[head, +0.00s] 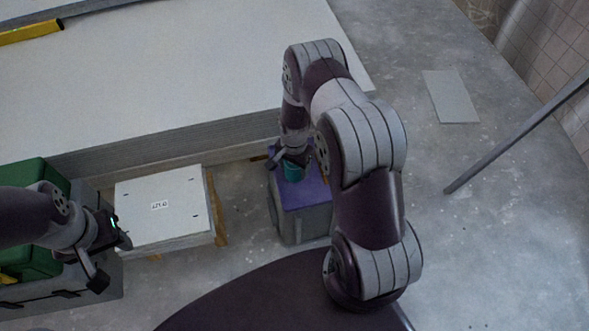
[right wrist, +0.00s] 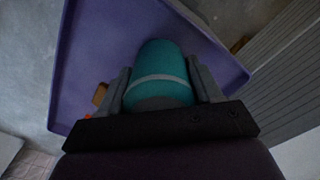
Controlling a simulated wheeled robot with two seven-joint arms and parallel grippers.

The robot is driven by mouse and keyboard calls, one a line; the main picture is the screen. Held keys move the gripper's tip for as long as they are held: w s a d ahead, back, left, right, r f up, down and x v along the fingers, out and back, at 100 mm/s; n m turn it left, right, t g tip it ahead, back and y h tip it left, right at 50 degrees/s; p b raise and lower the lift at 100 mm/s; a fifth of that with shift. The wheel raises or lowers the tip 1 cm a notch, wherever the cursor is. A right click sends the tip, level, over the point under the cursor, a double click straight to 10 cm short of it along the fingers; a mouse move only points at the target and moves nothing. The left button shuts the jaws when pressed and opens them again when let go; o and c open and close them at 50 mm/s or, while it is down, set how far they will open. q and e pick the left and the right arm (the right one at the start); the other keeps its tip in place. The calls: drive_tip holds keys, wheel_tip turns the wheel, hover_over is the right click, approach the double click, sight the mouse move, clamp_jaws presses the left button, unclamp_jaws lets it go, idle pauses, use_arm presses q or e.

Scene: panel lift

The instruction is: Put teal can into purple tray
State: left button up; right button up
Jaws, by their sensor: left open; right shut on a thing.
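The teal can (head: 293,172) is held in my right gripper (head: 290,163), over the purple tray (head: 312,194). In the right wrist view the can (right wrist: 160,72) has a pale band and sits between the two fingers of the right gripper (right wrist: 162,85). The purple tray (right wrist: 90,60) spreads out behind it with a raised rim. I cannot tell whether the can touches the tray floor. My left gripper (head: 113,258) is open and empty, near the green case at the left.
The tray rests on a grey box (head: 303,226). A stack of large pale panels (head: 150,75) stands behind it. A small white labelled panel (head: 160,205) lies left of the box. A green case (head: 30,180) is at far left. The floor at right is mostly clear.

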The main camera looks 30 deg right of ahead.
drive_tip(key=shift+f, duration=0.15)
drive_tip(key=shift+c, duration=0.5)
drive_tip(key=shift+f, duration=0.15)
drive_tip(key=o, duration=1.2)
drive_tip(key=shift+o, duration=0.5)
drive_tip(key=shift+r+p, duration=0.25)
drive_tip(key=shift+p, duration=0.05)
wheel_tip(320, 180, up, 11)
drive_tip(key=p, duration=0.5)
drive_tip(key=shift+r+p, duration=0.1)
drive_tip(key=shift+p, duration=0.3)
wheel_tip(320, 180, up, 9)
drive_tip(key=s+a+n, duration=0.1)
drive_tip(key=a+n, duration=0.2)
drive_tip(key=n, duration=0.1)
drive_tip(key=s+a+r+n, duration=0.2)
drive_tip(key=s+r+n, duration=0.2)
drive_tip(key=s+r, duration=0.2)
drive_tip(key=s+a+r+n+t, duration=0.1)
drive_tip(key=s+a+r+n, duration=0.1)
drive_tip(key=s+r+n, duration=0.2)
drive_tip(key=s+r, duration=0.1)
drive_tip(key=s, duration=0.1)
drive_tip(key=shift+s+a+r, duration=0.3)
drive_tip(key=shift+s+r, duration=0.1)
